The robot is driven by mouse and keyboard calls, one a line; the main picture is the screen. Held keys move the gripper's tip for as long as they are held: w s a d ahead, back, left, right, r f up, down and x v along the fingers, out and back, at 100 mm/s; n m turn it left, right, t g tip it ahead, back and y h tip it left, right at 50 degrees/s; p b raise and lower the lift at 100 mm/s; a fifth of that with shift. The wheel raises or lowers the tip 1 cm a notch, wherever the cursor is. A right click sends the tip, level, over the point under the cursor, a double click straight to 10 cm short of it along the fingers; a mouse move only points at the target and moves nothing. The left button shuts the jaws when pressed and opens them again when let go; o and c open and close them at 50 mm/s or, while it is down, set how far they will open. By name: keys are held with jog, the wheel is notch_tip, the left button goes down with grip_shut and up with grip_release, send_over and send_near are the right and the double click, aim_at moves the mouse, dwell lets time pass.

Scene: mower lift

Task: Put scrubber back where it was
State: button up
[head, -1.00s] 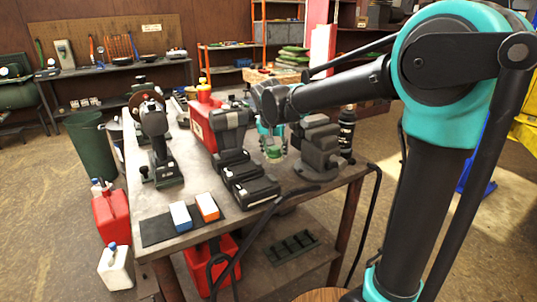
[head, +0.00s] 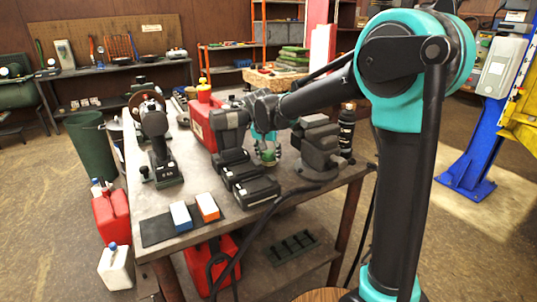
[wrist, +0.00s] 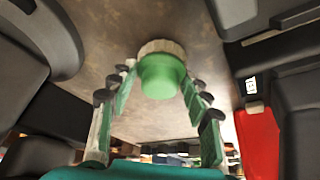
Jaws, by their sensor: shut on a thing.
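The scrubber (wrist: 161,74) has a round green handle and a pale bristle end, seen in the wrist view. It also shows as a small green piece in the head view (head: 268,156). My gripper (wrist: 158,84) is shut on the scrubber, with its fingers on either side of the green handle. In the head view my gripper (head: 267,149) is over the workbench (head: 215,246), between the black power-tool batteries and the grey vise. The bristle end faces the bench top; I cannot tell whether it touches.
The grey vise (head: 318,150) stands close right of my gripper. A blue and an orange-and-white box lie on a dark mat (head: 160,228) at the front.

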jog(key=o, duration=1.1)
jog(key=v, duration=1.2)
jog(key=shift+w+r, duration=0.1)
jog(key=shift+r, duration=0.05)
